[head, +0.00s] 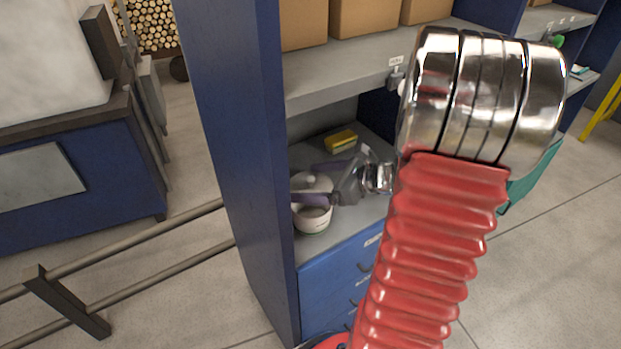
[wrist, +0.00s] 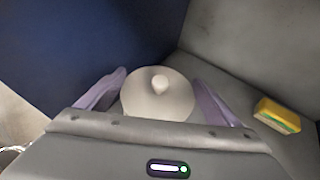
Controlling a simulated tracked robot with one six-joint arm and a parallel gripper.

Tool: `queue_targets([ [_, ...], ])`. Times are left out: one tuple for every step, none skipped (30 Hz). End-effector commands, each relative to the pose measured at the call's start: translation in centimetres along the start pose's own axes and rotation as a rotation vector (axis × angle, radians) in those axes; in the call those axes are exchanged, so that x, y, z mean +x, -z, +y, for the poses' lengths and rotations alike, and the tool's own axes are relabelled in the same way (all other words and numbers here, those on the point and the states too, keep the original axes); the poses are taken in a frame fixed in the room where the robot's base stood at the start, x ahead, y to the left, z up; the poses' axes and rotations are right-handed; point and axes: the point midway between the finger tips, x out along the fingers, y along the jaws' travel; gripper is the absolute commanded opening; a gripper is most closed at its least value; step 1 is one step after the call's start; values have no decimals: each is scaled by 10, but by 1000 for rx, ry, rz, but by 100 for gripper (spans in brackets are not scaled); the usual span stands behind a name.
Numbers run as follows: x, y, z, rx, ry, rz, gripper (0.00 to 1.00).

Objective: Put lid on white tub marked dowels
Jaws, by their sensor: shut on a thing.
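A white tub (head: 313,219) stands on the grey shelf beside the blue upright in the head view. Any marking on it is too small to read. My gripper (head: 307,184), with purple fingers, is shut on a pale round lid (head: 318,181) with a small knob. The lid is over the tub, and the near finger crosses in front, so I cannot tell whether they touch. In the wrist view the lid (wrist: 158,104) sits between both fingers and hides the tub.
A yellow sponge (head: 341,140) lies further back on the shelf; it also shows in the wrist view (wrist: 278,115). The blue upright panel (head: 235,150) stands close on the left. Cardboard boxes (head: 365,15) stand on the shelf above.

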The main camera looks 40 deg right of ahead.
Motion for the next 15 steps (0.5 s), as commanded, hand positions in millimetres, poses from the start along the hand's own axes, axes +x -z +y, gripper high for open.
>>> queue_targets([
  [2,4,0,1,-1,0,65],
  [3,6,0,1,-1,0,65],
  [4,8,0,2,-1,0,65],
  [5,10,0,2,-1,0,65],
  [6,12,0,2,-1,0,65],
  [7,14,0,1,-1,0,65],
  [8,16,0,2,-1,0,65],
  [9,18,0,2,-1,0,65],
  [10,21,0,2,-1,0,65],
  [11,23,1,1,-2,0,65],
  [12,25,1,1,-2,0,65],
  [14,27,1,2,-2,0,65],
  [14,29,1,2,-2,0,65],
  [15,30,1,1,-2,-1,65],
  [17,33,1,1,-2,-1,65],
])
